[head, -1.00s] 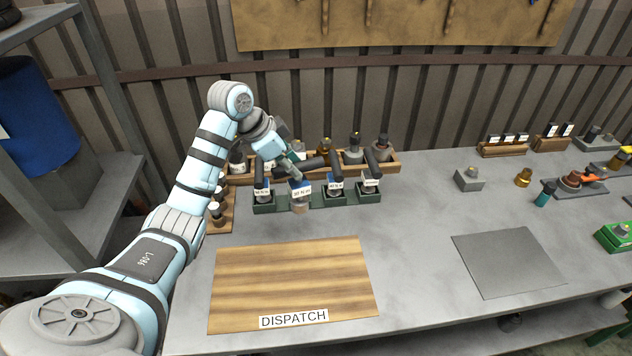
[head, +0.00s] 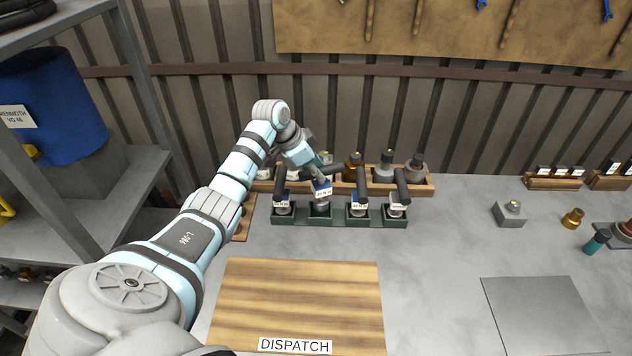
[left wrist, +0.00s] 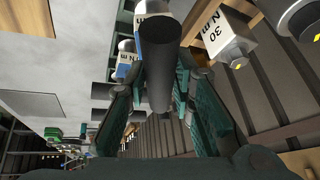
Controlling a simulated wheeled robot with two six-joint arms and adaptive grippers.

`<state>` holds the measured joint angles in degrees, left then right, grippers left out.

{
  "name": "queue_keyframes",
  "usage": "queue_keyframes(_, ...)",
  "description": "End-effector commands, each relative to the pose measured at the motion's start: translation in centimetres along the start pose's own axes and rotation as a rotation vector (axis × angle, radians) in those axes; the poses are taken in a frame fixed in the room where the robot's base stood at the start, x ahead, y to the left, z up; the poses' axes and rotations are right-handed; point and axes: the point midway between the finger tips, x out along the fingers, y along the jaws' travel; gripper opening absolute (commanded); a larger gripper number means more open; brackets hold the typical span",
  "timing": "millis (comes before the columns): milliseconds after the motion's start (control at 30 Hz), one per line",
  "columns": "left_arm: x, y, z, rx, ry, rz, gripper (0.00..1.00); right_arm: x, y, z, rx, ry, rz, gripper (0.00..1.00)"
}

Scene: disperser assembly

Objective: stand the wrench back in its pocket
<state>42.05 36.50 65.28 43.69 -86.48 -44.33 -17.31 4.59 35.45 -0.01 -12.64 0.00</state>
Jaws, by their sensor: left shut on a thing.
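My left gripper (head: 318,168) is shut on the dark handle of a wrench (head: 322,192) with a blue-and-white label and a grey lower end. The wrench is roughly upright at the second pocket from the left of the green rack (head: 340,220). Its label sits higher than its neighbours' labels. I cannot tell whether its lower end is inside the pocket or just over it. In the left wrist view the black handle (left wrist: 160,70) lies between the teal fingers. Other dark-handled wrenches stand in the remaining pockets. My right gripper is not in view.
A wooden rack (head: 345,188) with several capped parts stands close behind the green rack. A wooden DISPATCH board (head: 300,300) lies in front. A grey mat (head: 545,315) lies front right. The table between is clear, with a grey block (head: 510,213) farther right.

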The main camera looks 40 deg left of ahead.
Motion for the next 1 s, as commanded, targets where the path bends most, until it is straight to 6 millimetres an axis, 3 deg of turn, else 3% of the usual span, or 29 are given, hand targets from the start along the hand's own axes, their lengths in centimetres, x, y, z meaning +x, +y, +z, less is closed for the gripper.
queue_keyframes(200, 3.5, 0.6, 2.1, -0.002, -0.008, 0.006, 0.00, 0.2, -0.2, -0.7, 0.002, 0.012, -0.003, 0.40)
queue_keyframes(400, 3.8, 0.6, 2.3, -0.002, -0.011, 0.004, 0.00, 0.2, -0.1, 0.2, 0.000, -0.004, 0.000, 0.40)
queue_keyframes(433, 3.9, 0.7, 2.4, -0.003, -0.013, 0.006, 0.26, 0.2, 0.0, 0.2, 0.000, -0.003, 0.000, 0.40)
queue_keyframes(533, 3.8, 0.6, 2.3, -0.002, -0.011, 0.004, 0.42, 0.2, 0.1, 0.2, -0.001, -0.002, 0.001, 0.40)
queue_keyframes(733, 3.7, 0.6, 2.2, -0.001, -0.007, 0.002, 0.42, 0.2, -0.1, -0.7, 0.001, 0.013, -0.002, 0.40)
queue_keyframes(1000, 3.6, 0.5, 2.0, 0.000, -0.003, 0.001, 0.42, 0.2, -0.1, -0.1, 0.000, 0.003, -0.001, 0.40)
